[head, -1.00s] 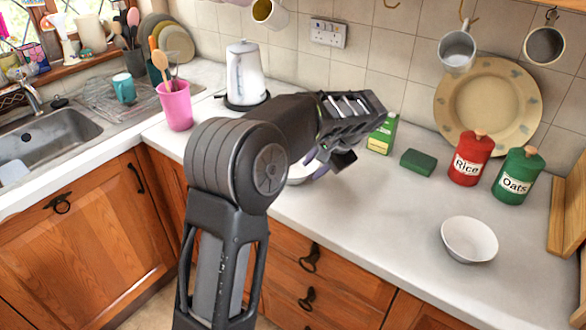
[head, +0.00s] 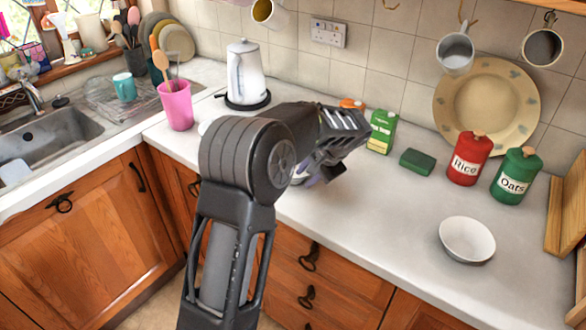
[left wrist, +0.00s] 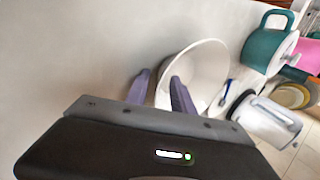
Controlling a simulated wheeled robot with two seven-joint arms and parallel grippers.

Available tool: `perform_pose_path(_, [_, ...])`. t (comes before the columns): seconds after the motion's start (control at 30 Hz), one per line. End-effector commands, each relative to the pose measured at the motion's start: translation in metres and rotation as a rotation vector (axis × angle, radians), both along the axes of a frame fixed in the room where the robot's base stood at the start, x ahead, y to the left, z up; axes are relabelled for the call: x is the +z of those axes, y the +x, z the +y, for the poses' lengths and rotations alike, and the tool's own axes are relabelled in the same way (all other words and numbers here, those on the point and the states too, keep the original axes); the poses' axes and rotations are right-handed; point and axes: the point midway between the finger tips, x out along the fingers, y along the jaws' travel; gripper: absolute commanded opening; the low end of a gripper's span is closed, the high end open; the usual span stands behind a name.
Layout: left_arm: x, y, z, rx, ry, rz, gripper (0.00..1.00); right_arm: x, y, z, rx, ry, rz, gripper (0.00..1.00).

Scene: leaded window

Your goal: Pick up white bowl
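A white bowl (left wrist: 205,65) is in the left wrist view, in front of my left gripper. My left gripper (left wrist: 160,82) is open, its two purple fingers apart at the bowl's near rim. One finger appears outside the rim and the other overlaps the bowl's opening; contact cannot be told. In the head view my left gripper (head: 323,172) is low over the counter, and my arm hides nearly all of that bowl. A second white bowl (head: 467,240) stands upright and clear on the right of the counter. My right gripper is not in view.
A green carton (head: 382,132), a green sponge (head: 417,161), a red Rice jar (head: 468,158) and a green Oats jar (head: 517,176) stand behind. A white kettle (head: 246,75) and pink cup (head: 176,105) are left. The counter (head: 385,215) before the second bowl is bare.

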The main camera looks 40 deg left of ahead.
Motion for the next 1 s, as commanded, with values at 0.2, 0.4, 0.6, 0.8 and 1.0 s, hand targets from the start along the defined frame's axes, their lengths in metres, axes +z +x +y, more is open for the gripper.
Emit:
perform_pose_path(0.2, [0.0003, 0.0001, -0.0001, 0.000, 0.000, 0.000, 0.29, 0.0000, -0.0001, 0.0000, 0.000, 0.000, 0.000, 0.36])
perform_pose_path(0.4, [0.0003, 0.0001, -0.0002, 0.000, 0.000, 0.000, 0.21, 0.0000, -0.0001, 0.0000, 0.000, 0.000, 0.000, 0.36])
perform_pose_path(0.6, [0.0004, 0.0001, -0.0001, 0.000, 0.000, 0.000, 0.04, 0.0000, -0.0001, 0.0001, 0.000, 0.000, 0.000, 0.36])
perform_pose_path(0.8, [0.0003, 0.0001, -0.0002, 0.000, 0.000, 0.000, 0.00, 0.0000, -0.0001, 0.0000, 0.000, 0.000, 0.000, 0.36])
perform_pose_path(1.0, [0.0003, 0.0001, -0.0002, 0.000, 0.000, 0.000, 0.00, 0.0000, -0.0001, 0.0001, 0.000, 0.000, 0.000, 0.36])
